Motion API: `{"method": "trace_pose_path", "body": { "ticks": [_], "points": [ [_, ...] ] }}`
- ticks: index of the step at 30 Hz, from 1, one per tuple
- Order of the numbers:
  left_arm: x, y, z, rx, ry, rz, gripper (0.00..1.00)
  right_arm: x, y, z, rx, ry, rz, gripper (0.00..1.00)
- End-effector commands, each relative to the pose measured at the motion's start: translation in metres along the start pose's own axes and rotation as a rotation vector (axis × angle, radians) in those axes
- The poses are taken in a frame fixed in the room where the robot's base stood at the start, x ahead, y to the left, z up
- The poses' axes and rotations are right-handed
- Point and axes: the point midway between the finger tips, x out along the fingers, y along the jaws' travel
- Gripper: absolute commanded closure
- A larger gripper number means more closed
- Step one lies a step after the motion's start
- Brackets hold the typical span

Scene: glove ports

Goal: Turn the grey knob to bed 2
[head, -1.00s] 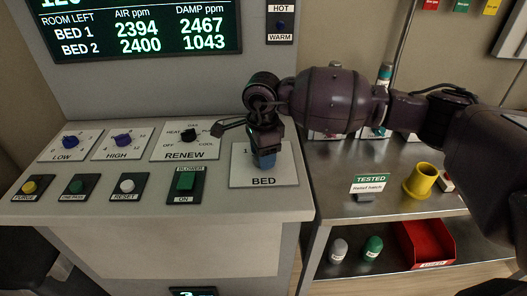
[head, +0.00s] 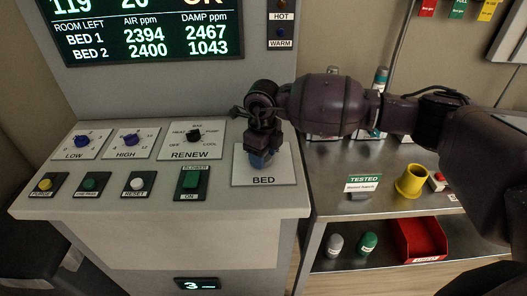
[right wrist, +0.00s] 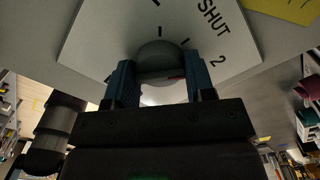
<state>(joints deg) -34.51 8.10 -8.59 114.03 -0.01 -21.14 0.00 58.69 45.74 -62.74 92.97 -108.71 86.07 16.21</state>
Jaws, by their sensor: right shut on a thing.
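The grey knob (right wrist: 160,58) sits on the white BED plate (head: 286,172) of the sloping console. In the right wrist view it is round and lies between my two blue fingertips. The plate also shows in the right wrist view (right wrist: 100,40), with the printed words SHUT and 2 to the right of the knob. A small red mark shows by the right finger; I cannot tell clearly where the knob points. My right gripper (head: 262,158) is shut on the knob, which it hides in the head view. It also shows in the right wrist view (right wrist: 160,82). My left gripper is not in view.
Left of the plate are the RENEW dial (head: 194,137), the HIGH knob (head: 132,140), the LOW knob (head: 82,141) and the green BLOWER switch (head: 190,180). A steel bench (head: 345,155) on the right holds a yellow cup (head: 411,181). A red bin (head: 420,238) sits below.

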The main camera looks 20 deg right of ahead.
Motion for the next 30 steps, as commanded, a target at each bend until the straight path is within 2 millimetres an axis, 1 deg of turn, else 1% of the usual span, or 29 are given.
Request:
{"method": "trace_pose_path", "body": {
  "ticks": [1,4,12,20,28,29,30],
  "points": [
    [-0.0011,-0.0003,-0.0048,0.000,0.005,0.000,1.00,-0.0029,0.0001,0.0006,0.030,-0.002,0.000,0.74],
    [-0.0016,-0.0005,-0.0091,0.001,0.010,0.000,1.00,-0.0027,-0.0003,0.0006,0.088,-0.002,-0.001,0.74],
    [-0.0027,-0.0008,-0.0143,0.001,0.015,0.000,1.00,-0.0021,-0.0007,0.0006,0.181,-0.002,-0.002,0.74],
    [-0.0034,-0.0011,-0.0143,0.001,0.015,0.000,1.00,-0.0017,-0.0009,0.0007,0.205,-0.003,-0.002,0.74],
    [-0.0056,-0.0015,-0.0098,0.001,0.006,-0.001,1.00,-0.0016,-0.0009,0.0008,0.205,-0.003,-0.001,0.74],
    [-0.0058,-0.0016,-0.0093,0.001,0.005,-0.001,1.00,-0.0016,-0.0009,0.0008,0.204,-0.003,-0.001,0.49],
    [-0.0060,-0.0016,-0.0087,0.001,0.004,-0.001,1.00,-0.0016,-0.0009,0.0008,0.204,-0.003,-0.001,0.43]
  ]
}}
